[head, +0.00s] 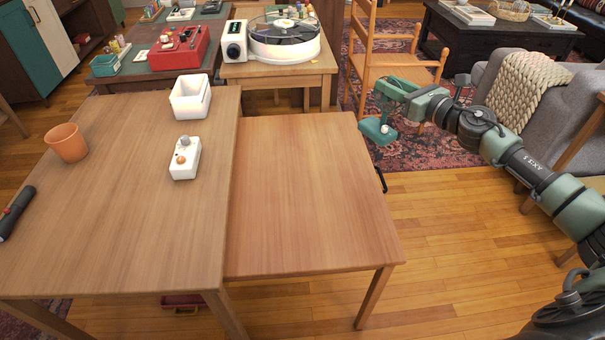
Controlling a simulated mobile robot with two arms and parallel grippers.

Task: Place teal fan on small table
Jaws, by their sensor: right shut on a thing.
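The small wooden table (312,190) stands in the middle, with a bare top. My right gripper (393,106) comes in from the right and is shut on the teal fan (377,131). The fan is held at the table's far right corner, and its lower part shows just right of that corner. The gripper partly hides the fan, and its colour is close to the arm's, so its outline is hard to tell. I cannot tell whether it touches the table. My left gripper is not in view.
A larger table (110,215) adjoins on the left, with an orange cup (67,142), white bin (190,97), white device (185,158) and dark flashlight (16,213). A wooden chair (385,60) stands behind; a grey armchair (525,95) is at right.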

